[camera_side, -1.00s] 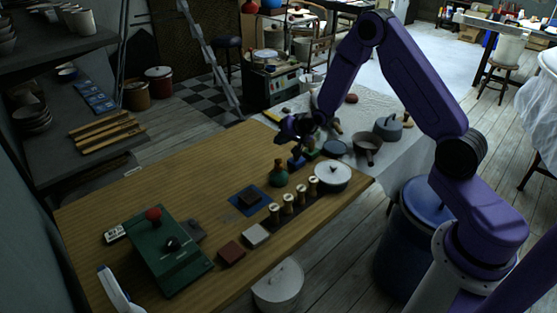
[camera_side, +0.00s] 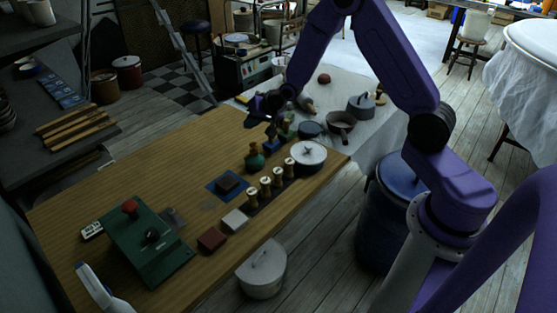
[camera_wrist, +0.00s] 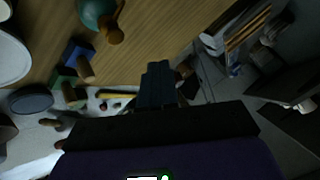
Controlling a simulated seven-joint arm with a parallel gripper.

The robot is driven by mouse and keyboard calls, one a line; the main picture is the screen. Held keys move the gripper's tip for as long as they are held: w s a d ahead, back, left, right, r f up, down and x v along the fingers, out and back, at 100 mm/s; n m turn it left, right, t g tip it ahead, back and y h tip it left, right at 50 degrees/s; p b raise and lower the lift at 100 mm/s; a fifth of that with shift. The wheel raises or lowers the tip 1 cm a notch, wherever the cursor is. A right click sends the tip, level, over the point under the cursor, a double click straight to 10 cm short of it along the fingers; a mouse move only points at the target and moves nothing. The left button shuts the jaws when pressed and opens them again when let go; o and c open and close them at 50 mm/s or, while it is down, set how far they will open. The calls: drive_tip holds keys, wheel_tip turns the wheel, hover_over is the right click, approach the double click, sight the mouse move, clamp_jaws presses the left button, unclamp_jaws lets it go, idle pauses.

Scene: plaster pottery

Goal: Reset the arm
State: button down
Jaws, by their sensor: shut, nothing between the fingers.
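My gripper (camera_side: 268,116) is at the end of my purple arm, above the far end of the wooden table (camera_side: 150,160). In the wrist view the dark fingers of my gripper (camera_wrist: 157,84) are together, with nothing between them. In the side view it is close to a small blue block (camera_side: 270,145) and just beyond a teal round bottle (camera_side: 255,158). The wrist view shows the blue block (camera_wrist: 76,50) with a wooden handle, to the left of the fingers and apart from them. The fingertips are small and dark in the side view.
A white lidded pot (camera_side: 308,156) and several wooden-handled stamps (camera_side: 265,187) stand near the table's right edge. A green board with a red knob (camera_side: 148,248) lies nearer the camera. A dark pan (camera_side: 340,124) stands beyond. The table's left side is clear.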

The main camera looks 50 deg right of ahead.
drive_tip(key=s+a+r+n+g, duration=0.1)
drive_tip(key=s+a+r+n, duration=0.25)
drive_tip(key=s, duration=0.25)
drive_tip(key=s+a+r+n+g+y, duration=0.1)
drive_tip(key=s+a+r+n+g, duration=0.15)
drive_tip(key=s+a, duration=0.35)
drive_tip(key=s+a+r+n+g, duration=0.1)
drive_tip(key=s+a+r+n, duration=0.25)
drive_tip(key=s, duration=0.35)
drive_tip(key=s+d+r+n+g, duration=0.1)
drive_tip(key=s+n, duration=0.2)
drive_tip(key=s, duration=0.4)
drive_tip(key=s+d+r+n+g+h, duration=0.1)
drive_tip(key=s+d+n, duration=0.1)
drive_tip(key=s, duration=0.6)
drive_tip(key=s+d+r+n+g+h, duration=0.1)
drive_tip(key=s+n, duration=0.3)
drive_tip(key=s, duration=0.3)
drive_tip(key=shift+s+d+r+g, duration=0.25)
drive_tip(key=shift+s+g, duration=0.05)
drive_tip(key=shift+g, duration=0.05)
